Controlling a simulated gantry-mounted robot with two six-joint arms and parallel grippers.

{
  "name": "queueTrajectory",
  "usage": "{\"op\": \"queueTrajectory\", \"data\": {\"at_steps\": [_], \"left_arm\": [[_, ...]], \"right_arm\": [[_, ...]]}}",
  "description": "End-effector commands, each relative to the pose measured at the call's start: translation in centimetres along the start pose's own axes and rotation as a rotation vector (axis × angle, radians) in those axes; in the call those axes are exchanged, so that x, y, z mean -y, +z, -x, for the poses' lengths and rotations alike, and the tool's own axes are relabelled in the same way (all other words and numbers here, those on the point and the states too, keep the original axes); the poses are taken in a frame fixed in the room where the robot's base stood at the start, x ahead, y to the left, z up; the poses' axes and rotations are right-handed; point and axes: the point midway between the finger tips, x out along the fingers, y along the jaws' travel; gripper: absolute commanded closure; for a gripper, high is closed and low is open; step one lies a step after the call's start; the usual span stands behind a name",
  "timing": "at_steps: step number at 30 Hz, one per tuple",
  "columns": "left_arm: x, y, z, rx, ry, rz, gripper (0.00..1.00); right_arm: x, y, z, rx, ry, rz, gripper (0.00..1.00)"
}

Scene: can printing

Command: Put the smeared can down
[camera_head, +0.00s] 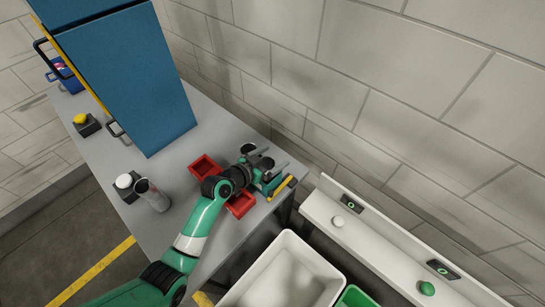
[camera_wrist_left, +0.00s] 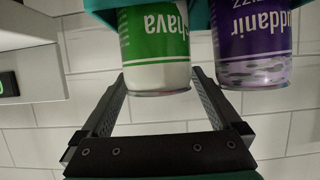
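In the left wrist view two printed cans sit side by side, their upper parts in the picture covered by teal holders. One can (camera_wrist_left: 155,45) is green and white with a clean white band. The other can (camera_wrist_left: 254,45) is purple, with blotchy grey smears on its pale band. My left gripper (camera_wrist_left: 157,82) has its fingers spread apart, one on each side of the green-and-white can; contact cannot be told. In the head view my left gripper (camera_head: 266,166) is over the teal holder at the table's far right corner. My right gripper is not in view.
Red trays (camera_head: 205,167) lie beside my gripper. A grey cylinder (camera_head: 152,196) stands near a white button (camera_head: 124,181) on the table (camera_head: 170,160). A tall blue cabinet (camera_head: 130,75) stands behind. A white bin (camera_head: 290,275) and a pale ledge (camera_head: 375,250) are at the right.

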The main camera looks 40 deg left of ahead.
Motion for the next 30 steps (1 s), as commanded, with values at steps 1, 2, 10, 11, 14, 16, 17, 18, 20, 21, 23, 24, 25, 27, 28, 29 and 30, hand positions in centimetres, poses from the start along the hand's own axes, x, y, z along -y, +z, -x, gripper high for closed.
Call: {"op": "queueTrajectory", "data": {"at_steps": [1,2,10,11,14,16,17,18,20,21,23,24,25,27,28,29,30], "left_arm": [[0.0,0.0,0.0,0.0,0.0,0.0,0.02],[0.0,0.0,0.0,0.0,0.0,0.0,0.02],[0.0,-1.8,0.7,0.0,0.0,0.0,0.02],[0.0,-1.5,1.1,0.001,-0.001,0.001,0.02],[0.1,-1.3,3.3,0.0,-0.002,0.001,0.02],[0.1,-1.3,5.1,0.0,-0.002,0.001,0.02],[0.1,-1.3,5.9,0.0,-0.003,0.001,0.02],[0.1,-1.3,7.0,0.0,-0.003,0.001,0.02],[0.1,-1.2,8.4,0.0,-0.003,0.002,0.02],[0.1,-1.2,9.3,0.0,-0.002,0.002,0.02],[0.1,-1.2,10.5,-0.001,-0.002,0.001,0.02],[0.1,-1.2,11.1,0.0,-0.002,0.001,0.02],[0.1,-1.1,11.5,0.0,-0.002,0.001,0.02],[0.0,-1.1,12.1,0.0,-0.001,0.0,0.02],[0.0,-1.1,12.3,0.0,0.0,0.0,0.02],[0.0,-1.1,12.4,0.0,0.0,0.0,0.02],[0.0,-1.1,12.5,0.0,0.0,0.0,0.02]], "right_arm": [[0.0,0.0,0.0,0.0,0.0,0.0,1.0],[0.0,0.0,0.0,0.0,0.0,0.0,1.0],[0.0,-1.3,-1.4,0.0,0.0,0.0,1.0],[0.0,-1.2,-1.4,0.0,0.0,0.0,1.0],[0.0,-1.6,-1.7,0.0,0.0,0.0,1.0],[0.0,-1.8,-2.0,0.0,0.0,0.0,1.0],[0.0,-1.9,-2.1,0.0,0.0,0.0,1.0],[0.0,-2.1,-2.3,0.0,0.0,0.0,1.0],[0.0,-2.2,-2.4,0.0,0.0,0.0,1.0],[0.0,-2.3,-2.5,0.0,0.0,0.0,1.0],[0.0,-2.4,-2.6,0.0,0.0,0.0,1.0],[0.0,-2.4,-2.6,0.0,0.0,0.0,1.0],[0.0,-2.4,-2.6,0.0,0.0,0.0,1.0],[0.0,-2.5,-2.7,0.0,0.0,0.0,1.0],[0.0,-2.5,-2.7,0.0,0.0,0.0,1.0],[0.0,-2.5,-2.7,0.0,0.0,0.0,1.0],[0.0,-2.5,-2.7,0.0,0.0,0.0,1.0]]}}
